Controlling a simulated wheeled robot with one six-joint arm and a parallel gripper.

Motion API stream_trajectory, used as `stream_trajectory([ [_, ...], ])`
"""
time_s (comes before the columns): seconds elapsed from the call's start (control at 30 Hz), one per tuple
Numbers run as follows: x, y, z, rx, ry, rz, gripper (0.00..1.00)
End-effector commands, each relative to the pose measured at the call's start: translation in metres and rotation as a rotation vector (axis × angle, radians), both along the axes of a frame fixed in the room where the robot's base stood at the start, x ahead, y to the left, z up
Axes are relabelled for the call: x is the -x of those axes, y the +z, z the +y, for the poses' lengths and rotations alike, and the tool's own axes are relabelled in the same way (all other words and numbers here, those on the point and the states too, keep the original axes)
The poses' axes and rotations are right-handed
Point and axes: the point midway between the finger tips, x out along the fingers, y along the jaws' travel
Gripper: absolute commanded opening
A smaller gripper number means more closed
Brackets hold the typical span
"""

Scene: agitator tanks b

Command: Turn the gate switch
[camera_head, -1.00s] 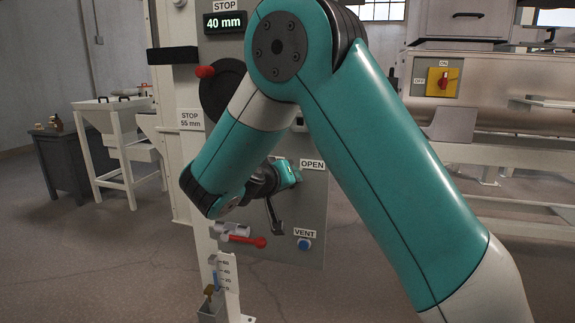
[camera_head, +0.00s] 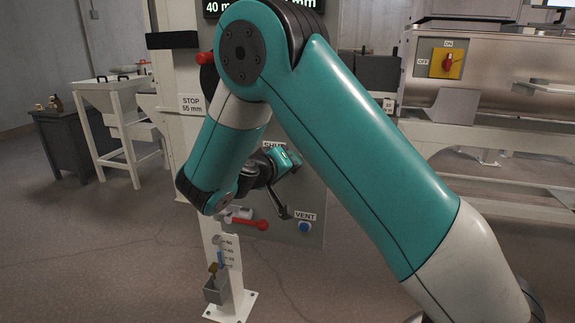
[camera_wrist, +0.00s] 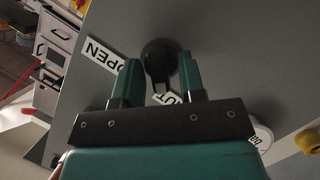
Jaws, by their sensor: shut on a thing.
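The gate switch (camera_wrist: 160,52) is a black round knob with a narrow handle on a grey panel, seen in the wrist view. My gripper (camera_wrist: 158,72) is shut on the handle, one teal finger on each side. An OPEN label (camera_wrist: 99,54) is at the upper left of the knob. A SHUT label (camera_wrist: 168,98) is partly hidden between the fingers. In the head view my gripper (camera_head: 286,160) is at the panel, and the switch is hidden behind it. The top of the SHUT label (camera_head: 274,146) shows just above my gripper.
A red-handled lever (camera_head: 250,223) and a blue button (camera_head: 305,227) under a VENT label (camera_head: 305,216) lie below my gripper. A red rotary switch (camera_head: 447,62) on a yellow plate is on the machine at right. A white-legged hopper (camera_head: 119,105) stands left.

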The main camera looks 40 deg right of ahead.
Motion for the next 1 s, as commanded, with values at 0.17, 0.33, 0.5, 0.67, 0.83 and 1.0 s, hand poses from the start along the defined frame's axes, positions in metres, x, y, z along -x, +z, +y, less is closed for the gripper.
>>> stream_trajectory([
  [0.17,0.0,-0.001,0.0,-0.001,0.002,0.001,0.43],
  [0.33,0.0,0.0,0.001,-0.001,0.002,0.001,0.43],
  [0.5,0.005,0.006,0.017,0.001,0.005,0.0,0.43],
  [0.67,0.018,0.017,0.05,0.001,0.008,0.001,0.43],
  [0.83,0.034,0.029,0.09,-0.001,0.009,0.0,0.43],
  [1.0,0.049,0.04,0.128,-0.001,0.008,0.001,0.43],
])
